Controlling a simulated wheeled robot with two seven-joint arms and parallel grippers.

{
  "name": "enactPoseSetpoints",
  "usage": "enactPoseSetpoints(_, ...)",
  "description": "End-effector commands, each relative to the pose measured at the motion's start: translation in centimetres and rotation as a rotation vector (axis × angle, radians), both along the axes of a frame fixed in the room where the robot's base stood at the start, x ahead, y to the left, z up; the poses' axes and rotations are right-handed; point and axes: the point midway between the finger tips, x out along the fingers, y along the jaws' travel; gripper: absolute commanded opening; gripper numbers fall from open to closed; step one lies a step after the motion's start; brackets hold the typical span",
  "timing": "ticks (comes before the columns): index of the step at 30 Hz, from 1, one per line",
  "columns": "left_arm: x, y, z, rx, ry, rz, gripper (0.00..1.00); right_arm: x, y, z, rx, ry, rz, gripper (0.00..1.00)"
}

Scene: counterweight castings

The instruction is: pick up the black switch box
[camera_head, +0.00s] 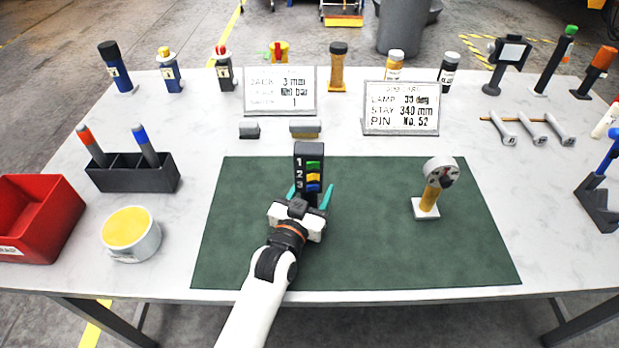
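The black switch box (309,152) stands upright on the dark green mat (250,185), near the mat's back edge. Its face carries the numbers 1, 2, 3 beside green, yellow and blue switches. My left gripper (310,194) reaches in from the front, with its teal fingers spread apart, one on each side of the box's lower part. The gripper looks open; a gap shows at the right finger, and contact at the left finger is hard to tell. The gripper body hides the foot of the box. My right gripper is not in view.
A dial gauge on a yellow stem (430,199) stands on the mat to the right. A black pen holder (133,176), yellow-topped tin (130,232) and red bin (38,217) are at left. Two sign cards (280,91) (401,108) stand behind the mat. The front mat is mostly clear.

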Motion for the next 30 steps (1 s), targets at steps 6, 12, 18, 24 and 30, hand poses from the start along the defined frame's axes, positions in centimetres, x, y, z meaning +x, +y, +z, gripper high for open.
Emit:
enactPoseSetpoints(6,0.22,-0.05,-0.03,0.0,0.0,0.0,0.57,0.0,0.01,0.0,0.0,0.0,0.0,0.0)
enactPoseSetpoints(12,0.2,-0.04,-0.04,0.0,0.0,0.001,0.3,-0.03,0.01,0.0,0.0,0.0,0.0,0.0)
enactPoseSetpoints(18,0.19,-0.03,-0.04,0.0,0.0,0.001,0.0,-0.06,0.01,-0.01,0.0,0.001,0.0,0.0)
enactPoseSetpoints(24,0.21,-0.03,0.14,-0.001,-0.004,0.001,0.0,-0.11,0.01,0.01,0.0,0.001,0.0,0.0)
enactPoseSetpoints(30,0.21,-0.03,0.75,-0.001,-0.004,0.001,0.0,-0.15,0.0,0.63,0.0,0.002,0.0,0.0)
